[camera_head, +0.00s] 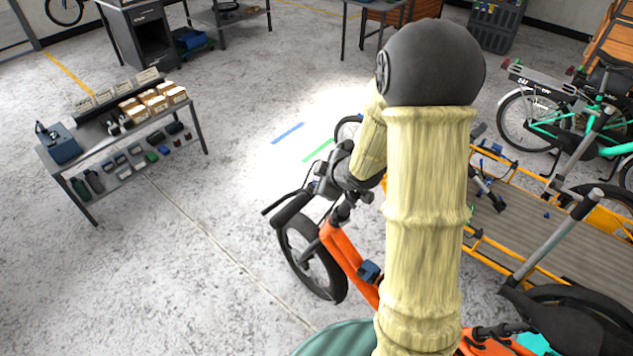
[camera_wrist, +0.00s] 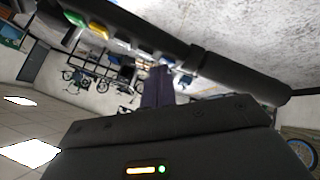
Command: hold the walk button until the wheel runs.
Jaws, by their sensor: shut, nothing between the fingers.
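The orange cargo bike (camera_head: 345,250) stands below my arm in the head view. Its front wheel (camera_head: 287,247) shows at the left; I cannot tell whether it turns. My gripper (camera_head: 330,180) is at its handlebar (camera_head: 287,209). In the wrist view the dark handlebar (camera_wrist: 240,75) runs from upper left to right. A green button (camera_wrist: 75,19), a yellow button (camera_wrist: 98,30) and a blue one (camera_wrist: 169,59) show along it. My gripper also shows there, with its dark fingers (camera_wrist: 158,84) shut and empty, their tips close to the bar near the blue button. Contact cannot be told.
A low shelf bench (camera_head: 125,135) with boxes stands at the left. An orange cargo bed (camera_head: 560,235) lies right of my arm, with a teal bike (camera_head: 550,125) behind it. The floor (camera_head: 170,270) at lower left is clear.

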